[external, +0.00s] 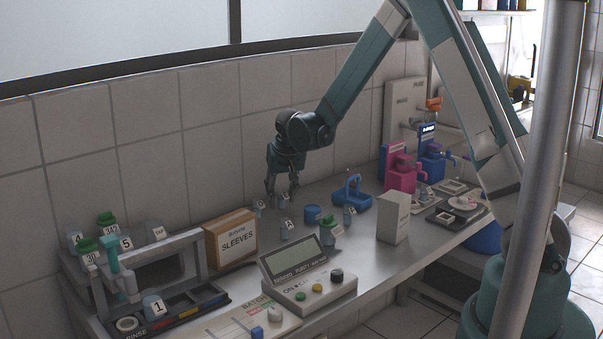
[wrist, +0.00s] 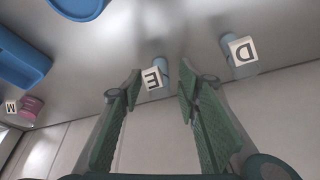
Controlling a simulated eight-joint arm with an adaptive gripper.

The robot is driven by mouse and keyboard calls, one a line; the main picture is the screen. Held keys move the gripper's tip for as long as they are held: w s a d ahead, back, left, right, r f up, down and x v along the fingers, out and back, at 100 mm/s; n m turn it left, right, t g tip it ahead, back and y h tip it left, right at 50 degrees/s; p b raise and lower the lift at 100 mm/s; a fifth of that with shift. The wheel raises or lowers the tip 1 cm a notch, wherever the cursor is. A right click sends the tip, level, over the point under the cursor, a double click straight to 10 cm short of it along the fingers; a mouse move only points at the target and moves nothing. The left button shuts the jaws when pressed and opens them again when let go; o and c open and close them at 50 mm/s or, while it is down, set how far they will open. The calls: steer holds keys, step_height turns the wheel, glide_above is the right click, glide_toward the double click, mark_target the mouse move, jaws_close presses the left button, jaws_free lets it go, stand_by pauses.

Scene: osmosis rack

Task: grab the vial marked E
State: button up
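The vial marked E (wrist: 155,78) stands on the steel bench. Its white label appears upside down in the wrist view, between the two green fingertips of my gripper (wrist: 159,73). The fingers are apart, with a visible gap on each side of the vial. In the external view my gripper (external: 281,190) points down just above the bench near the wall. A small vial (external: 283,201) stands right under it; its letter is too small to read there, but its place fits the E vial. The vial marked D (wrist: 240,52) stands to the right in the wrist view.
Other small vials (external: 286,230) stand nearby. A blue holder (external: 352,195) and a blue round cup (external: 312,214) are to the right. A cardboard sleeves box (external: 231,238) stands left, and a control console (external: 298,272) in front. The tiled wall is close behind.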

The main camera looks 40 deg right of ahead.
mark_target(281, 191)
steer(key=shift+c, duration=0.2)
steer(key=c, duration=0.8)
steer(key=shift+r, duration=5)
